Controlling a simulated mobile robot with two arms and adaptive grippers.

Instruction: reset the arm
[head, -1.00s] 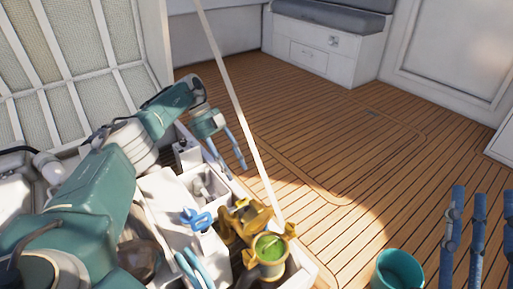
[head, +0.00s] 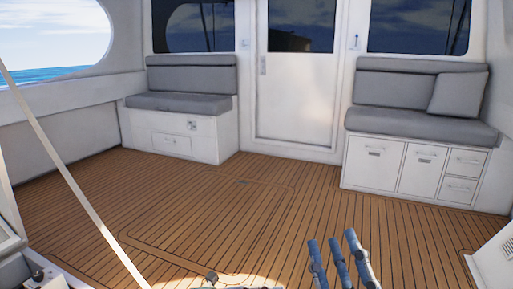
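My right gripper (head: 341,262) stands at the bottom edge, right of centre. Its blue fingers point up, parted and empty, over the planked deck. Its palm and arm are cut off by the frame edge. My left gripper cannot be made out in this view. A small dark and grey part pokes up at the bottom edge left of the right gripper, too little of it to name.
The wooden deck (head: 190,205) is wide and clear. A grey-cushioned bench (head: 175,132) stands at the back left, another with drawers (head: 410,165) at the right. A white door (head: 294,95) is between them. A pale strut (head: 70,175) slants down at the left.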

